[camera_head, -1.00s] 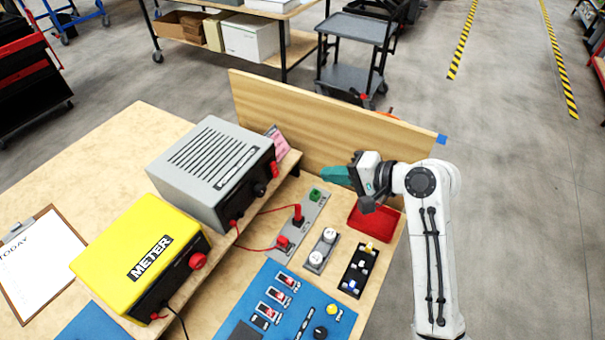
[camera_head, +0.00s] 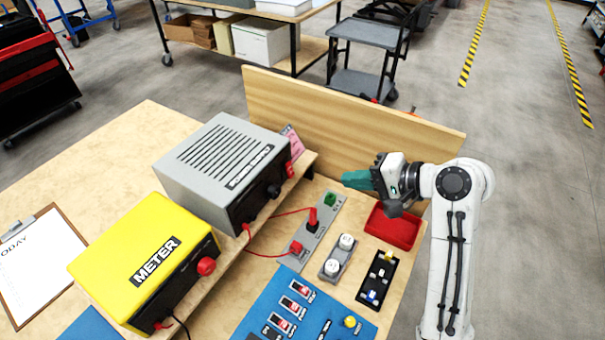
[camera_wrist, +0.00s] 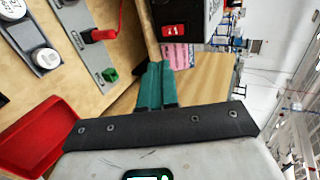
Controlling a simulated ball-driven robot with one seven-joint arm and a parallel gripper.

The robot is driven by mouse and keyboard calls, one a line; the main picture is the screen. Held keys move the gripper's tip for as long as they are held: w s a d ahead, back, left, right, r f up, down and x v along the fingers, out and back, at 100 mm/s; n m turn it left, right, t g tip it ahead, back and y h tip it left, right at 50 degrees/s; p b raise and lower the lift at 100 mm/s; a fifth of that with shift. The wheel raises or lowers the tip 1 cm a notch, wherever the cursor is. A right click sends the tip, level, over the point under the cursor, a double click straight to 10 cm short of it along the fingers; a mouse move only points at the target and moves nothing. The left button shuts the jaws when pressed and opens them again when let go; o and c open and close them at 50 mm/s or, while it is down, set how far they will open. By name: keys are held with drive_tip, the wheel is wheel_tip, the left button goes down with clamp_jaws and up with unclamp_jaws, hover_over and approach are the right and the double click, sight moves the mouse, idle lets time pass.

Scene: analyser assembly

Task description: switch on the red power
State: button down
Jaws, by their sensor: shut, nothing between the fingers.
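A red switch (camera_head: 289,171) sits at the right end of the dark front of the grey box (camera_head: 215,160). It shows in the wrist view as a red rocker (camera_wrist: 174,30) with small white marks. My gripper (camera_head: 349,180) is to the right of the grey box, above the bench, with its teal fingers pointing left. In the wrist view the shut, empty fingers (camera_wrist: 155,72) lie below the red switch in the picture, apart from it.
A wooden back board (camera_head: 340,115) stands behind. Below my gripper are a grey strip with red plugs and a green block (camera_head: 330,199), white knobs (camera_head: 347,241) and a red tray (camera_head: 393,228). A yellow meter box (camera_head: 145,260) stands at left.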

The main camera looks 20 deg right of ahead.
sight(292, 174)
drive_tip(key=x, duration=0.9)
drive_tip(key=r+x, duration=0.1)
drive_tip(key=x, duration=0.3)
drive_tip(key=shift+w+a+f+p, duration=0.1)
drive_tip(key=shift+w+a+p, duration=0.25)
drive_tip(key=shift+w+p, duration=0.1)
drive_tip(key=shift+f, duration=0.1)
drive_tip(key=shift+w+a+t+b, duration=0.1)
drive_tip(key=shift+w+t+b, duration=0.05)
drive_tip(key=shift+t+b, duration=0.35)
drive_tip(key=shift+r+p, duration=0.85)
drive_tip(key=shift+p, duration=0.05)
